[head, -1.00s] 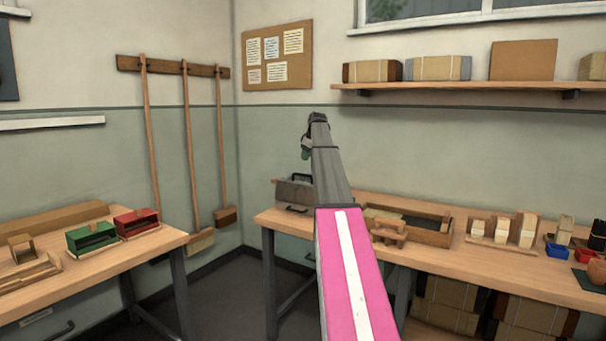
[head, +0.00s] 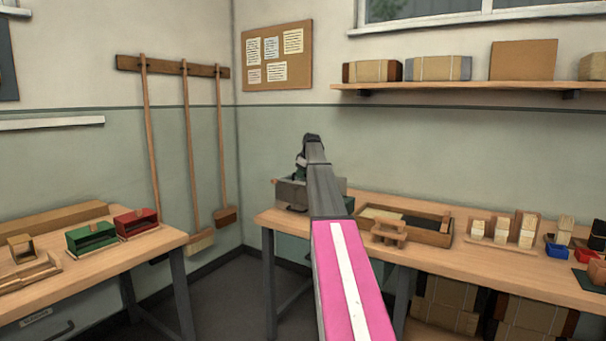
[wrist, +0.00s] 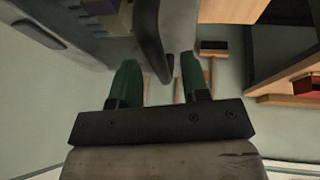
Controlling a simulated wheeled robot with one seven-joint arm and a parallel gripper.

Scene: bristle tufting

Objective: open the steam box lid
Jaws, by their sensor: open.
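The steam box (head: 291,194) is a grey metal box at the left end of the right-hand bench, partly hidden behind my arm. My gripper (head: 301,167) is just above it in the head view. In the wrist view, the two green fingers of my gripper (wrist: 160,75) are spread apart. A dark grey bar, apparently the lid handle (wrist: 150,35), reaches down between them; I cannot tell whether a finger touches it. The grey box top (wrist: 75,45) fills the upper left of that view. The lid looks closed in the head view, though my gripper covers part of it.
A wooden tray (head: 432,236) and a small wooden stand (head: 388,232) are right of the steam box on the bench (head: 480,260). Brush blocks and small bins stand farther right. The left bench (head: 100,266) holds a green box (head: 91,238) and a red box (head: 136,222).

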